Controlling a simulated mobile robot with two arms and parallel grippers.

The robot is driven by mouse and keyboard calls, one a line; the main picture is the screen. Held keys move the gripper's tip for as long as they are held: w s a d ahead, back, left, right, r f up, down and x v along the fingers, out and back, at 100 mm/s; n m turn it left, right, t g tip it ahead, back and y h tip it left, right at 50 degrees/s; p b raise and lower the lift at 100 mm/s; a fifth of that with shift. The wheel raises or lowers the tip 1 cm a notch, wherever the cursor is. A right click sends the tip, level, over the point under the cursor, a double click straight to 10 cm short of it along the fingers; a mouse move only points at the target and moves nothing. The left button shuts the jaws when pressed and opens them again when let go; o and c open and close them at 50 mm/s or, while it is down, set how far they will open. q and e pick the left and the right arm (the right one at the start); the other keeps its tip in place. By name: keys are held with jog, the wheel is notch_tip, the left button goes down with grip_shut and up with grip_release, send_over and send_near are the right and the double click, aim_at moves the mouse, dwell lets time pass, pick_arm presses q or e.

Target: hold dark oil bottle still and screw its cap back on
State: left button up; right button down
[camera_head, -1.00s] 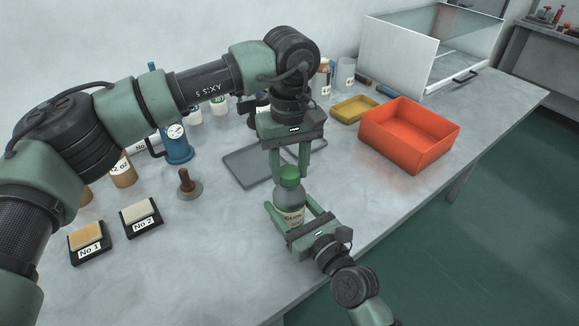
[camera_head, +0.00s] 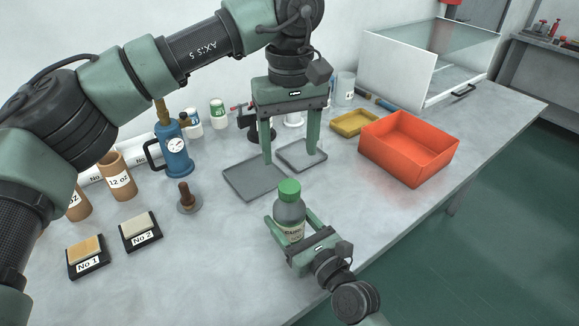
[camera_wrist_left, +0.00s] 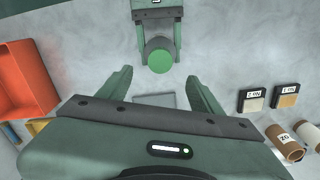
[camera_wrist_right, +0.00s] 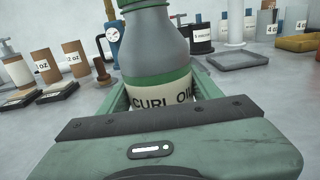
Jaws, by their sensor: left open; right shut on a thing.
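The dark oil bottle (camera_head: 290,214) stands upright on the table, grey with a cream label that reads "CURL OIL" in the right wrist view (camera_wrist_right: 160,60). Its green cap (camera_head: 289,188) sits on top of the neck; it shows from above in the left wrist view (camera_wrist_left: 159,54). I cannot tell how tight the cap is. My right gripper (camera_head: 291,232) is shut around the lower body of the bottle. My left gripper (camera_head: 287,158) is open and empty, raised above and behind the bottle, apart from the cap.
Two grey trays (camera_head: 254,181) lie behind the bottle. An orange bin (camera_head: 408,150) and a yellow tray (camera_head: 354,123) stand to the right. A brown-handled stamp (camera_head: 186,198), a blue gauge pot (camera_head: 175,150) and No 1 and No 2 blocks (camera_head: 140,232) are left.

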aim_at(298, 230)
pick_arm(q)
jog(key=shift+r, duration=1.45)
pick_arm(e)
jog(key=shift+c, duration=1.2)
grip_release()
jog(key=shift+s, duration=0.1)
jog(key=b+v, duration=0.1)
jog(key=v, duration=0.6)
jog(key=shift+s+d+f, duration=0.1)
jog(key=shift+s+d, duration=0.1)
jog(key=shift+s, duration=0.05)
pick_arm(q)
jog(key=shift+f, duration=0.5)
